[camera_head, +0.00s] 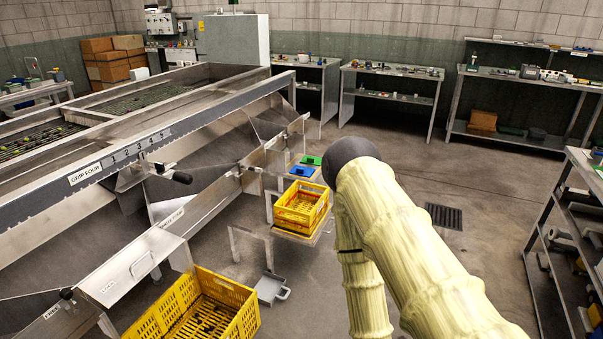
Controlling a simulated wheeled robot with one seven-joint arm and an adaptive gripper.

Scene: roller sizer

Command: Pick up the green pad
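The green pad (311,160) is small and flat with a dark piece on top. It lies near the middle of the head view, on a ledge beside the long metal machine. A blue pad (302,171), also with a dark piece on it, lies just in front of it. My arm, in a cream ribbed sleeve with a dark joint cap, rises in the foreground to the right of both pads. My gripper is not in view.
A yellow crate (301,208) stands in front of the pads, and a larger yellow crate (198,309) is at the lower left. The metal machine (150,150) fills the left side. A shelf rack (557,240) stands at the right. Floor between is open, with a drain grate (444,216).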

